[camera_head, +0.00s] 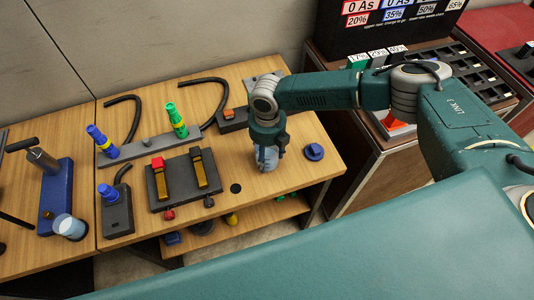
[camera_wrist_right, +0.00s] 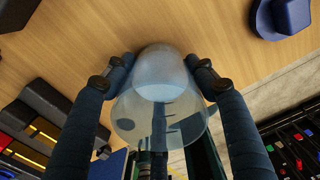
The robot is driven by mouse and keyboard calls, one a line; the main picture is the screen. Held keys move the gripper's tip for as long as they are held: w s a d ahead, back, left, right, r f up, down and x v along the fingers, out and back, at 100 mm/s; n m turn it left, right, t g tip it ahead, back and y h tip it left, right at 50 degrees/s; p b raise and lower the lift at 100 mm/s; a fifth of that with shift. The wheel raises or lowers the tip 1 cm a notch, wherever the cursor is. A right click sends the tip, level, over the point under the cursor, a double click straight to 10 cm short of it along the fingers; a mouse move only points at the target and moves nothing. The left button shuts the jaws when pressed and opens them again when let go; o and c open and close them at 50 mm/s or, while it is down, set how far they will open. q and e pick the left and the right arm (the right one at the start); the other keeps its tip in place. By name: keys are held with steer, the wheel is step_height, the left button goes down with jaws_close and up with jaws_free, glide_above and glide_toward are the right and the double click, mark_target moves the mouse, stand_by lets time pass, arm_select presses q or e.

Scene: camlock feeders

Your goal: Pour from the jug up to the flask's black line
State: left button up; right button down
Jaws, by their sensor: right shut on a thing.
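My right gripper (camera_head: 268,150) points down over the right part of the wooden table and is shut on a clear, pale blue vessel (camera_head: 266,160), probably the jug. In the right wrist view the fingers of my right gripper (camera_wrist_right: 165,68) press on both sides of the vessel (camera_wrist_right: 160,100); its wide end faces the camera and pale content shows inside. Another clear vessel with pale blue content (camera_head: 70,227) stands at the front left, probably the flask. I cannot make out a black line on it. My left gripper is not in view.
A round blue piece (camera_head: 313,152) lies right of the held vessel. A dark block with yellow levers (camera_head: 183,178), a grey rail with blue and green plugs (camera_head: 147,145), and a blue stand with a metal cylinder (camera_head: 54,190) occupy the left. A black rack (camera_head: 490,85) stands beyond the gap.

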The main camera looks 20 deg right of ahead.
steer(key=shift+f, duration=0.15)
steer(key=c, duration=0.6)
jaws_free()
steer(key=shift+o, duration=0.2)
step_height(320, 180, up, 9)
steer(key=p, duration=0.7)
steer(key=shift+p, duration=0.35)
